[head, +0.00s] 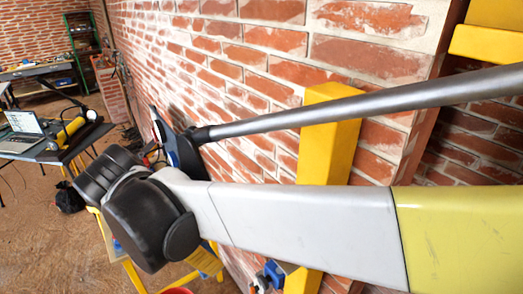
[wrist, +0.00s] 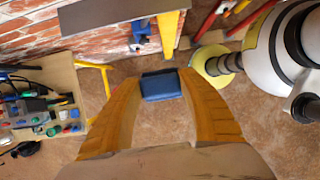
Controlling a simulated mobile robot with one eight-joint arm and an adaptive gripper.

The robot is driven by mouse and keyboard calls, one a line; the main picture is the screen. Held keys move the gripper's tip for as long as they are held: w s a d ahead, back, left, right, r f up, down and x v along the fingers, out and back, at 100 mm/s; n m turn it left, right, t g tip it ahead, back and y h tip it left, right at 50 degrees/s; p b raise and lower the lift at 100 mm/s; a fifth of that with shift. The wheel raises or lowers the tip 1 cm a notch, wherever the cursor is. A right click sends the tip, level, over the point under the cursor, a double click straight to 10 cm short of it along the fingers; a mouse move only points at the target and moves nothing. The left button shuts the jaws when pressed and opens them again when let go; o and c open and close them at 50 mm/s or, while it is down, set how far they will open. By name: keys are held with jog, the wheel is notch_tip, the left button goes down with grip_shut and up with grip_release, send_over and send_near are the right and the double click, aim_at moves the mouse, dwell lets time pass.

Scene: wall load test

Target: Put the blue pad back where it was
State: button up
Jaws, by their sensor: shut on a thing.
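In the wrist view my gripper (wrist: 160,88) has its two orange-yellow fingers closed on a small dark blue pad (wrist: 163,86). The pad sits between the fingertips, over brown floor, with no surface seen touching it. In the head view my arm's dark wrist joint covers most of the gripper, and I cannot make out the held pad there. A separate blue-edged plate (head: 161,136) stands against the brick wall at the end of a grey metal pole (head: 360,103). The place where the pad was before cannot be told from these frames.
A yellow post (head: 328,135) stands along the brick wall (head: 230,70), with a blue clamp (wrist: 140,30) low beside it. A table with small coloured items (wrist: 45,105) is left in the wrist view. A laptop table (head: 50,145) stands far left. Open floor lies between.

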jog(key=w+d, duration=0.3)
jog(key=d, duration=0.2)
jog(key=w+d+f, duration=0.1)
jog(key=w+d, duration=0.2)
jog(key=d, duration=0.2)
jog(key=w+d+f, duration=0.1)
jog(key=w+d, duration=0.3)
jog(key=d, duration=0.1)
jog(key=shift+f+p, duration=0.1)
jog(key=shift+p, duration=0.25)
jog(key=shift+f, duration=0.7)
notch_tip(320, 180, down, 2)
jog(key=shift+s+f, duration=0.1)
jog(key=shift+f, duration=0.15)
jog(key=shift+w+d+f, duration=0.15)
jog(key=shift+w+f, duration=0.05)
jog(key=shift+f, duration=0.25)
jog(key=shift+s, duration=0.1)
jog(key=o, duration=1)
jog(key=shift+f, duration=0.1)
jog(key=shift+c, duration=0.2)
